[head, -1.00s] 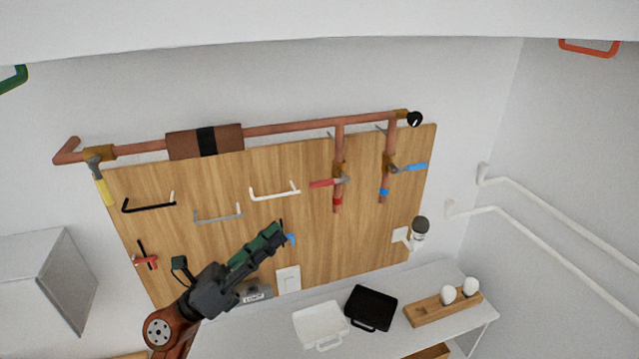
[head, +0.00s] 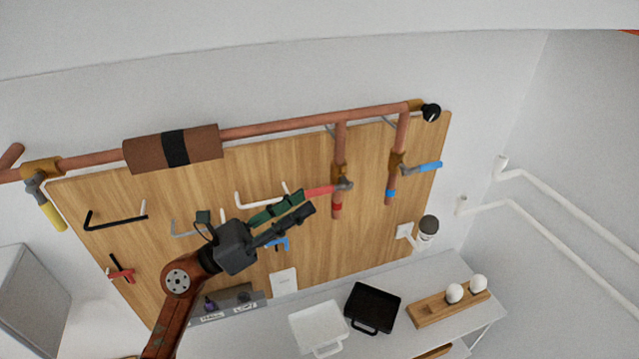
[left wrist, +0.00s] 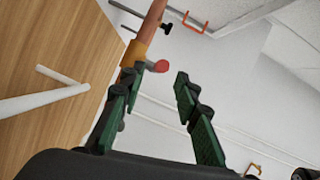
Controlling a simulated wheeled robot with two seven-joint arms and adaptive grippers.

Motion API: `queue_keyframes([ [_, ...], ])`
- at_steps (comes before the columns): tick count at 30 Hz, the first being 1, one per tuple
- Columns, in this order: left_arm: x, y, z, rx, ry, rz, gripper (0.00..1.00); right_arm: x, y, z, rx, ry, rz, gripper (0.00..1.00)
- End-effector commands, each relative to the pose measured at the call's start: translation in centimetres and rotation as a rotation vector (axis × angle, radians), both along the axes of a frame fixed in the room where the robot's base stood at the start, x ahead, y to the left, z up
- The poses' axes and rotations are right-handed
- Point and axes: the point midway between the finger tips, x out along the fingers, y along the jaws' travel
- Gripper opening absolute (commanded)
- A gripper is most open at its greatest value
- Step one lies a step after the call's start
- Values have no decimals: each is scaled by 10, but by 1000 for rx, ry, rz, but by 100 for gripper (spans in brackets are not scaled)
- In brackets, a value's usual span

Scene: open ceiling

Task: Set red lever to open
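The red lever (head: 320,190) points left from a brass valve (head: 338,172) on the left of two short copper drop pipes, a red band below it. My left gripper (head: 306,203) is just left of and below the lever's free end. In the left wrist view my left gripper (left wrist: 158,92) has its green-padded fingers spread apart with nothing between them. The red lever's end (left wrist: 161,66) shows ahead, near the left finger's tip. I cannot tell whether a finger touches it. My right gripper is in neither view.
A blue lever (head: 428,167) sits on the pipe to the right, and a yellow lever (head: 52,214) at far left. A white handle (head: 258,201) sticks out of the wooden board (head: 270,235) beside my gripper. A shelf (head: 395,335) with trays is below.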

Motion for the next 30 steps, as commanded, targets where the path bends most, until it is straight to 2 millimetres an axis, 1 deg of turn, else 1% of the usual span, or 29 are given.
queue_keyframes([
  [1,3,-7,8,-2,-1,0,30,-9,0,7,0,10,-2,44],
  [3,7,-16,12,-1,-1,3,30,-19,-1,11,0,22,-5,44],
  [7,14,-31,18,-1,0,3,30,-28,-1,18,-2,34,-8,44],
  [11,18,-41,21,-2,1,3,30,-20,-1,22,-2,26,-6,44],
  [16,20,-46,21,0,0,2,30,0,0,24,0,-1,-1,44],
  [18,20,-47,21,0,0,2,30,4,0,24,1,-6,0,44],
  [21,20,-47,21,0,0,1,30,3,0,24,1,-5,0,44],
  [30,20,-47,21,0,0,0,10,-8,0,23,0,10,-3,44],
])
